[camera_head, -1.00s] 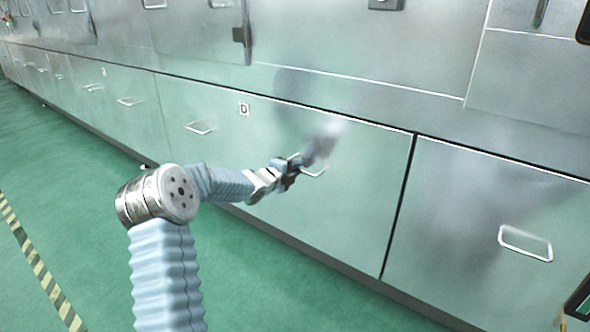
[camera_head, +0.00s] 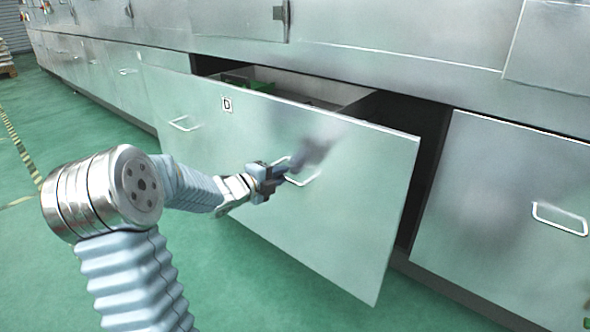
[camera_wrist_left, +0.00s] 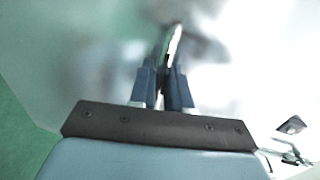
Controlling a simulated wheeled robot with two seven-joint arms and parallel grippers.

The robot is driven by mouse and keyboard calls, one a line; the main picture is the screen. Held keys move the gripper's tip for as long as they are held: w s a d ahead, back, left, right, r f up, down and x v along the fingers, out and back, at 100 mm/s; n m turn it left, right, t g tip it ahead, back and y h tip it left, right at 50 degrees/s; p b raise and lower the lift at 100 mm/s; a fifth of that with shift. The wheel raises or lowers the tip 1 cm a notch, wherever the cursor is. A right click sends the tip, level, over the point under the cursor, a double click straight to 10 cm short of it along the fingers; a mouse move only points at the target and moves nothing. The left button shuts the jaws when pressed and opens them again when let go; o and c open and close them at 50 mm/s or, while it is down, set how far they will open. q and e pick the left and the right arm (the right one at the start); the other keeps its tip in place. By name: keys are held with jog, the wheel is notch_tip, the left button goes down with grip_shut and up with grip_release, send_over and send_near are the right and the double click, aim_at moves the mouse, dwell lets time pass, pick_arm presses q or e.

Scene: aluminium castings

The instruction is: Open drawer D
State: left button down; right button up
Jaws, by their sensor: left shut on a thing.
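Drawer D (camera_head: 345,230) is a wide metal drawer with a small "D" label (camera_head: 227,104) on its front. It stands pulled out from the cabinet, and its open top shows a dark gap and part of the inside. It has two white loop handles, a left one (camera_head: 184,124) and a right one (camera_head: 303,180). My left gripper (camera_head: 283,173) is shut on the right handle. In the left wrist view the blue fingers (camera_wrist_left: 164,88) close around the pale handle bar (camera_wrist_left: 174,42). My right gripper is not in view.
Something green (camera_head: 236,80) shows inside the drawer at its left. A closed drawer with a white handle (camera_head: 560,218) is to the right, and more closed drawers run along the cabinet to the left. The green floor (camera_head: 270,285) in front is clear.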

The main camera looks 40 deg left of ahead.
pick_arm(q)
jog(key=f+v, duration=0.2)
jog(key=v, duration=0.9)
jog(key=shift+s+f, duration=0.2)
jog(key=shift+s, duration=0.15)
jog(key=c, duration=1.2)
grip_release()
jog(key=shift+a, duration=0.1)
jog(key=shift+c, duration=0.2)
jog(key=p+v, duration=0.1)
jog(key=v, duration=1.2)
jog(key=shift+s+p, duration=0.35)
jog(key=shift+a+r, duration=0.1)
